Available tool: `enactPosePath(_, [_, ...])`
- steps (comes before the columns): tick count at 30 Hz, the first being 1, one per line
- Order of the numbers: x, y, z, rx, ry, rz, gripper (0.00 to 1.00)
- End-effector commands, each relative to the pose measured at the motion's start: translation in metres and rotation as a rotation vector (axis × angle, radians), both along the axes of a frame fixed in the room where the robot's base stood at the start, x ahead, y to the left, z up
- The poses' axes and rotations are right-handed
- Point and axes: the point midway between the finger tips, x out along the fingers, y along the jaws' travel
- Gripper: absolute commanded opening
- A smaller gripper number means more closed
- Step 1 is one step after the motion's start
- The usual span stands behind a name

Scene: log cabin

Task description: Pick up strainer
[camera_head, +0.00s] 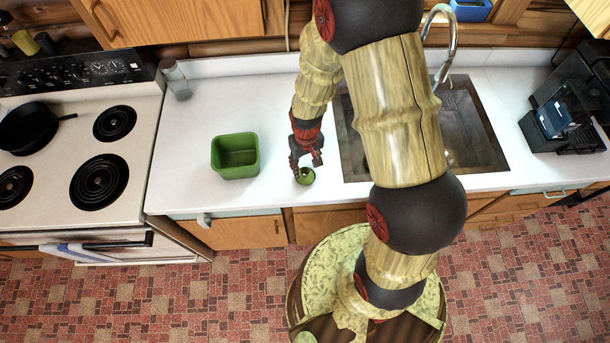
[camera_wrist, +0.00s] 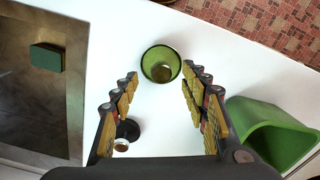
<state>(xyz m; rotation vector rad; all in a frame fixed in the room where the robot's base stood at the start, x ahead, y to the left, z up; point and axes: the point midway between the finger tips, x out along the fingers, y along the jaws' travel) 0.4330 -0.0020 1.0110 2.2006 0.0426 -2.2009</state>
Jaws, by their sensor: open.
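A round, green, open-topped vessel (camera_head: 306,176) stands on the white counter near its front edge. It also shows in the wrist view (camera_wrist: 161,52), just beyond and between my fingertips. A small dark round piece with a pale centre (camera_wrist: 121,145) lies on the counter beside my left finger in the wrist view. My gripper or arm hides it in the head view. I cannot tell for sure which of the two is the strainer. My gripper (camera_head: 307,160) points down over the counter beside the green vessel. In the wrist view its fingers (camera_wrist: 160,76) are spread and empty.
A green square tub (camera_head: 236,172) stands left of my gripper in the head view. The sink (camera_head: 472,120) is on the right, with a green sponge (camera_wrist: 46,57) in it. The stove (camera_head: 75,150) with a black pan (camera_head: 28,128) is far left.

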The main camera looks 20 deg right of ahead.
Motion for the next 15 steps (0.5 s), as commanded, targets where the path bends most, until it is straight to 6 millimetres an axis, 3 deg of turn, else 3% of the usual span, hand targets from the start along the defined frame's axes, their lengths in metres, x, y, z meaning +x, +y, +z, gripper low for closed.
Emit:
enactPosePath(9, [-0.002, 0.003, -0.040, 0.000, 0.003, 0.000, 0.45])
enactPosePath(15, [-0.001, 0.003, -0.047, 0.000, 0.000, 0.000, 0.45])
